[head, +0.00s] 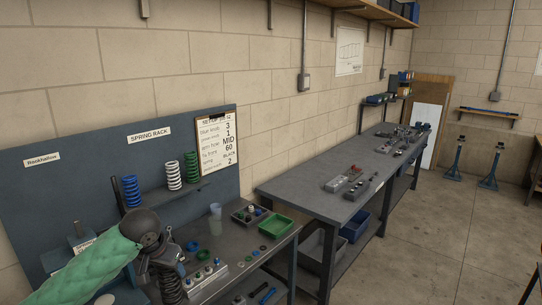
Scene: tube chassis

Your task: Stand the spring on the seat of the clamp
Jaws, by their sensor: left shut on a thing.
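My left arm comes in from the lower left in a green sleeve. My left gripper (165,255) points down at the front of the near bench and is shut on a dark coil spring (172,288), which hangs roughly upright below it. The spring's lower end is cut off by the picture's bottom edge. I cannot make out the clamp or its seat for sure; a blue-grey fixture (82,229) stands at the left, partly hidden behind my arm. My right gripper is not in view.
Blue (131,191), white (174,176) and green (192,166) springs stand on the rack. The near bench holds a block with knobs (206,278), loose rings, a clear cup (215,220), a parts tray (249,214) and a green bin (274,227). A clipboard (215,142) hangs behind.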

